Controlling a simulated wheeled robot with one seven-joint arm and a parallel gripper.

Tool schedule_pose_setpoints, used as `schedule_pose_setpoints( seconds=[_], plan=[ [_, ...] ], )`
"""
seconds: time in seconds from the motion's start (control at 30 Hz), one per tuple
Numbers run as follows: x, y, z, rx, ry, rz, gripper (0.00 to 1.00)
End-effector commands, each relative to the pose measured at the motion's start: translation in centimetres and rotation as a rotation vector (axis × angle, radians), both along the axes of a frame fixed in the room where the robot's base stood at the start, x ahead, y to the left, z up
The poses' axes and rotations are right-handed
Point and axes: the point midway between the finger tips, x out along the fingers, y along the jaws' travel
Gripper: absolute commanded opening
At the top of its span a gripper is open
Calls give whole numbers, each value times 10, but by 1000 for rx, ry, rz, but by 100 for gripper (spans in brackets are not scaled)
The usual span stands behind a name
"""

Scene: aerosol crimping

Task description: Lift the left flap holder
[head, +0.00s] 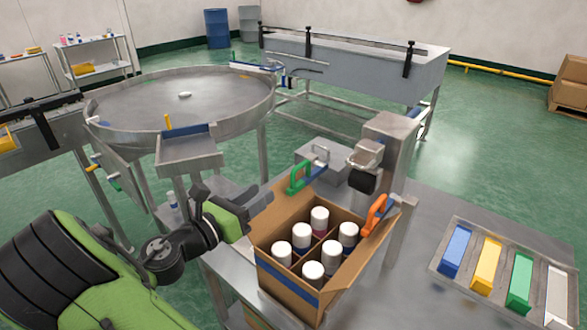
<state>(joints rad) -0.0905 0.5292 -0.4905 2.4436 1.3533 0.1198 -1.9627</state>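An open cardboard box (262,265) with several white-capped cans (320,218) stands on the metal table. A green flap holder (299,177) sits upright at the box's back left flap. An orange flap holder (375,214) sits at the right flap. Of the two, the green one is farther left. My gripper (262,199) is at the box's left back corner, left of and a little nearer than the green holder, seemingly apart from it. Its grey fingers are seen from the side, so I cannot tell their opening. No held object shows.
A metal machine (390,135) stands behind the box. A tray (438,262) with blue, yellow, green and white blocks lies on the right of the table. A round metal turntable (150,95) stands back left.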

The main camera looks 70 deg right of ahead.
Motion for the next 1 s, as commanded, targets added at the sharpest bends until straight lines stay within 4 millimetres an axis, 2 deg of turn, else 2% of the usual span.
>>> schedule_pose_setpoints(
  seconds=[0.3, 0.5, 0.7, 0.93, 1.0],
  plan=[
    [-35, -72, -3, -2, -9, -9, 39],
    [-53, -113, -2, -4, -7, -7, 39],
    [-58, -131, -1, -1, -5, -2, 39],
    [-58, -132, 0, 0, -4, 0, 39],
    [-58, -132, 0, 0, -4, 0, 28]
  ],
)
